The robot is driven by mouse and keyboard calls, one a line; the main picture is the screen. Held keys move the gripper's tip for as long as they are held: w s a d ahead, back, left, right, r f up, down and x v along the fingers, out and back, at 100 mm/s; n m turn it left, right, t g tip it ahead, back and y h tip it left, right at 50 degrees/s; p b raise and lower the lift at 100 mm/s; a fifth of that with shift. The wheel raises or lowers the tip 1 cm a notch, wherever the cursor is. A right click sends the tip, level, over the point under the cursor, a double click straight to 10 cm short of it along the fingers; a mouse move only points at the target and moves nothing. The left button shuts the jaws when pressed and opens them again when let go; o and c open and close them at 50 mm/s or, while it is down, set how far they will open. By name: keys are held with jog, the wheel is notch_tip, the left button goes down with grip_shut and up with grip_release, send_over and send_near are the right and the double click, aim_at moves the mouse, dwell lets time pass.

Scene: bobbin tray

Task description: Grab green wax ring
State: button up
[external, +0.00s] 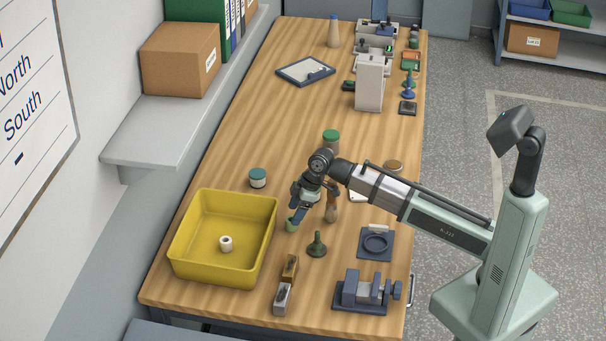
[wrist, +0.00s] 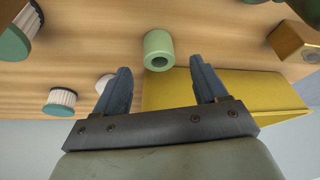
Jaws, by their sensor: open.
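The green wax ring is a short pale green cylinder with a hole; it stands out in the wrist view (wrist: 158,44), just ahead of and between my fingertips. In the external view the ring (external: 291,224) is on the wooden table right of the yellow tray, partly hidden by my gripper. My gripper (external: 299,209) is open and low over the table beside the ring. In the wrist view both dark blue fingers of my gripper (wrist: 160,66) are apart with nothing held between them.
The yellow tray (external: 190,268) holds a white bobbin (external: 226,244). A teal-lidded jar (external: 258,178), a dark green cone (external: 316,246), a brass block (external: 290,267) and a grey block (external: 282,298) stand close by. A vise (external: 365,292) is at the front right.

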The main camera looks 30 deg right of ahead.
jog(key=shift+x, duration=2.35)
jog(key=shift+d, duration=0.1)
jog(key=c, duration=1.1)
